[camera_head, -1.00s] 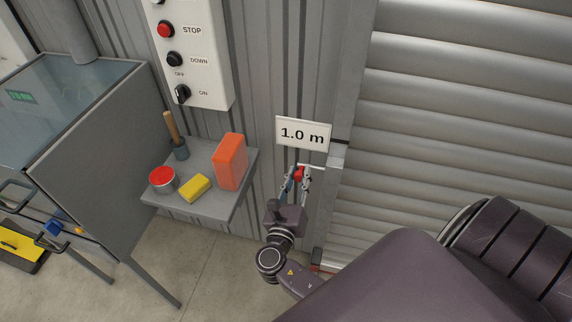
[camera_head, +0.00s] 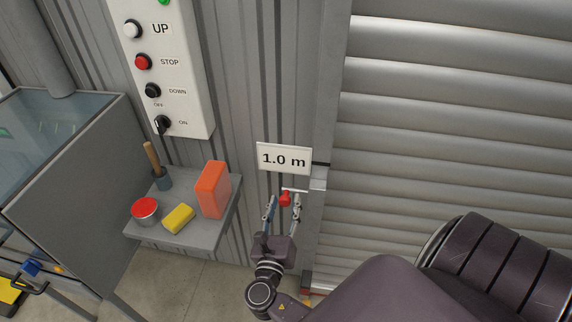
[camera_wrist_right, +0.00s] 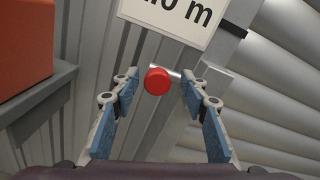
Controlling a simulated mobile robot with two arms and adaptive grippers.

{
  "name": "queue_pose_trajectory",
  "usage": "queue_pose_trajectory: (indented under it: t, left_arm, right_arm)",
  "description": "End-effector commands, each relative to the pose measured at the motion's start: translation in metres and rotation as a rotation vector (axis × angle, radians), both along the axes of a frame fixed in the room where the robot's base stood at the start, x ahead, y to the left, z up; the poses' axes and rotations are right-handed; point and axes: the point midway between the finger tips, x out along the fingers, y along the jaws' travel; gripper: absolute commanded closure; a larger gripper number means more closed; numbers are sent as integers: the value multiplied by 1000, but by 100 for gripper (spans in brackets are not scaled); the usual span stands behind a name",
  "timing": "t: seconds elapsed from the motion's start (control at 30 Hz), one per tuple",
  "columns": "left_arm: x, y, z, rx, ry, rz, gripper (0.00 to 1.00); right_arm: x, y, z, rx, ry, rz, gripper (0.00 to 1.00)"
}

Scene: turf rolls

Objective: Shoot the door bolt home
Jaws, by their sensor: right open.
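The door bolt is a thin pale rod (camera_head: 296,189) with a red knob (camera_head: 285,199), at the left edge of the roller door. Its right end meets a light metal bracket (camera_head: 319,178) on the door frame; whether it enters it, I cannot tell. My right gripper (camera_head: 283,207) is open just below the knob. In the right wrist view, the red knob (camera_wrist_right: 157,81) appears between the open blue-padded fingertips of the right gripper (camera_wrist_right: 158,84), with gaps on both sides. A short stretch of the rod (camera_wrist_right: 172,73) shows behind it. My left gripper is not in view.
A "1.0 m" sign (camera_head: 284,159) hangs just above the bolt. A grey shelf (camera_head: 200,233) to the left holds a red-topped can (camera_head: 145,211), yellow block (camera_head: 179,219), orange block (camera_head: 213,190) and wooden-handled tool (camera_head: 153,158). A control panel (camera_head: 184,95) is above; the roller door (camera_head: 440,120) is right.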

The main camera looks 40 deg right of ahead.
Motion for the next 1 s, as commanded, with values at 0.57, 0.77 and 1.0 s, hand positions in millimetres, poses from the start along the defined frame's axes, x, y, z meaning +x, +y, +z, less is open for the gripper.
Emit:
queue_pose_trajectory:
  t: [0.57,0.77,1.0]
  left_arm:
    - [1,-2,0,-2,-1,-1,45]
    - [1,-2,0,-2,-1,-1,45]
    - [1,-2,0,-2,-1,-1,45]
  right_arm:
    - [-67,76,0,1,0,-3,59]
    - [-71,79,0,1,0,-4,59]
    - [-71,79,0,1,0,-4,59]
